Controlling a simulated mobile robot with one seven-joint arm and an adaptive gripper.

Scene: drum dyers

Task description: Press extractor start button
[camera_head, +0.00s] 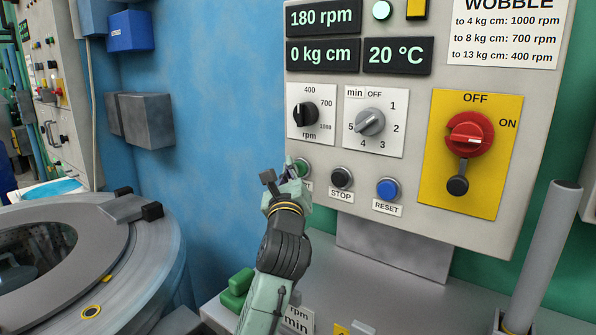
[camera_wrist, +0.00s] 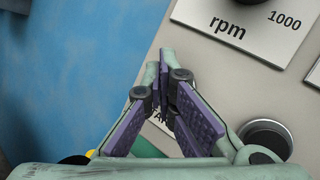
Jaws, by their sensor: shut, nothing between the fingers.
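The green start button (camera_head: 303,166) is at the lower left of the grey control panel (camera_head: 370,225) in the head view, partly covered by my gripper. My gripper (camera_head: 281,178) is shut and empty, with its tips right beside the button; I cannot tell whether they touch it. In the wrist view my closed fingers (camera_wrist: 167,62) point at the panel face below the rpm plate, and hide the start button. Part of its white label (camera_wrist: 160,116) shows between the fingers.
The black stop button (camera_head: 342,177) and blue reset button (camera_head: 387,189) sit close to the right. A red rotary switch (camera_head: 469,134) is farther right. Two knobs (camera_head: 306,115) (camera_head: 369,122) are above. A drum machine (camera_head: 130,260) stands at the left.

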